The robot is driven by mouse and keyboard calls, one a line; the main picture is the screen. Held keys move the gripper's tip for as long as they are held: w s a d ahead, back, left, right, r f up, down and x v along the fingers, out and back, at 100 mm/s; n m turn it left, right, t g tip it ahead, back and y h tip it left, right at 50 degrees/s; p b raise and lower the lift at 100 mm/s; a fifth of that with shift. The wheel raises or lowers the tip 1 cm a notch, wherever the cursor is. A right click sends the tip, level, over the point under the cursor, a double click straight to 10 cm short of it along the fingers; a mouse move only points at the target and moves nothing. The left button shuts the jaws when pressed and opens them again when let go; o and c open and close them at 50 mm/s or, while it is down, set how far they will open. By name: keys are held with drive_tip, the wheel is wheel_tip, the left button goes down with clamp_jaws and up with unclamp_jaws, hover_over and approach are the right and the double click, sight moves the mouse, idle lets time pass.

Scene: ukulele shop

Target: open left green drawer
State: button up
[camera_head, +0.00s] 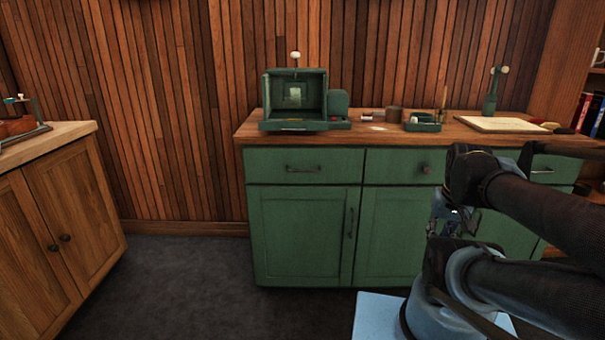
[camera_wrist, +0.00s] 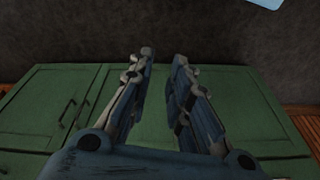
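The green cabinet's left drawer (camera_head: 335,167) is in the head view, at the top left of the cabinet front. It is flush with the front and looks shut. My gripper (camera_head: 448,212) is to the right of and lower than this drawer, in front of the cabinet and partly covered by my arm. In the wrist view my gripper (camera_wrist: 163,57) has its two fingers apart with nothing between them. Green cabinet panels (camera_wrist: 235,100) lie behind the fingers there; I cannot tell the left drawer among them.
A middle drawer (camera_head: 390,168) with a round knob and green doors (camera_head: 300,230) are beside and below. On the wooden top (camera_head: 350,137) stand a green open box (camera_head: 296,92) and small items. A wooden cabinet (camera_head: 70,210) is at left. Dark floor (camera_head: 190,280) between is clear.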

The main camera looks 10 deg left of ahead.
drive_tip(key=w+a+r+m+y, duration=0.2)
drive_tip(key=w+a+y, duration=0.2)
drive_tip(key=w+a, duration=0.4)
drive_tip(key=w+a+r+m+y, duration=0.1)
drive_tip(key=w+a+r+y, duration=0.2)
drive_tip(key=w+a, duration=0.5)
drive_tip(key=m+y, duration=0.4)
drive_tip(key=y, duration=0.4)
approach(307, 171)
drive_tip(key=shift+g, duration=0.4)
drive_tip(key=x, duration=1.2)
drive_tip(key=shift+w, duration=0.25)
drive_tip(key=shift+d, duration=0.1)
drive_tip(key=shift+c, duration=0.5)
clamp_jaws()
